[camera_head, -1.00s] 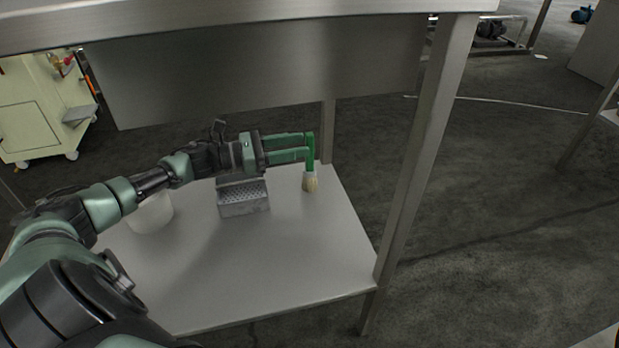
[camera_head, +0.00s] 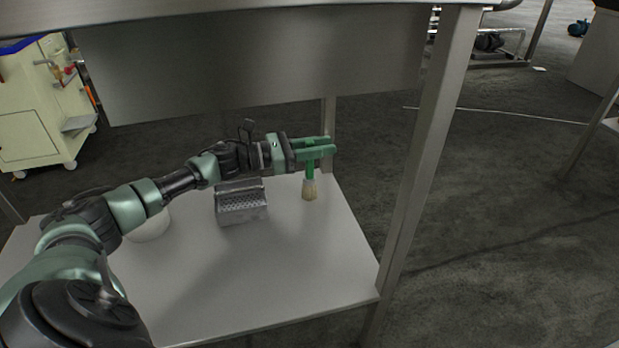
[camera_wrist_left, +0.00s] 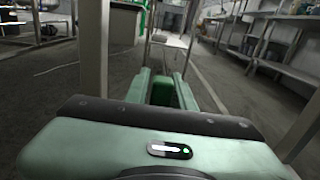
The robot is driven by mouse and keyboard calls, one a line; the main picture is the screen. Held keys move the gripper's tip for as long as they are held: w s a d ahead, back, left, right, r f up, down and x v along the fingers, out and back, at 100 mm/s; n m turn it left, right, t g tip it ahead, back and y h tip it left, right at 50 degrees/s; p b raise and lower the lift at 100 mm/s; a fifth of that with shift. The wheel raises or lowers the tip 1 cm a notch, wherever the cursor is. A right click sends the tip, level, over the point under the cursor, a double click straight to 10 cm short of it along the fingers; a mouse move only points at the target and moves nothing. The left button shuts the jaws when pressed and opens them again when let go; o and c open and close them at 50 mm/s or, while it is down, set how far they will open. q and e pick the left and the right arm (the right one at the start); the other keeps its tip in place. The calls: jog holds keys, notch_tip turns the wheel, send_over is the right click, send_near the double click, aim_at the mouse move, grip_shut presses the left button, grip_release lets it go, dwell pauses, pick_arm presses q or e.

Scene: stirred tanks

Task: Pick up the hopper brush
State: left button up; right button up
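The hopper brush has a green handle and pale bristles (camera_head: 310,190). It stands upright, bristles down, near the back right of the white shelf (camera_head: 270,270). My left gripper (camera_head: 318,148) reaches in from the left with its green fingers on both sides of the handle. In the left wrist view the handle (camera_wrist_left: 164,93) fills most of the narrow gap between the fingers, which look shut on it. The bristles still look close to the shelf top; whether they touch is hard to tell. My right gripper is not in view.
A perforated metal box (camera_head: 242,204) sits left of the brush, under my left forearm. A white round container (camera_head: 150,226) is partly hidden behind the arm. A metal leg (camera_head: 425,150) stands to the right, and a steel panel (camera_head: 250,65) hangs above.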

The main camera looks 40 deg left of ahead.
pick_arm(q)
grip_shut()
jog(key=shift+r, duration=0.1)
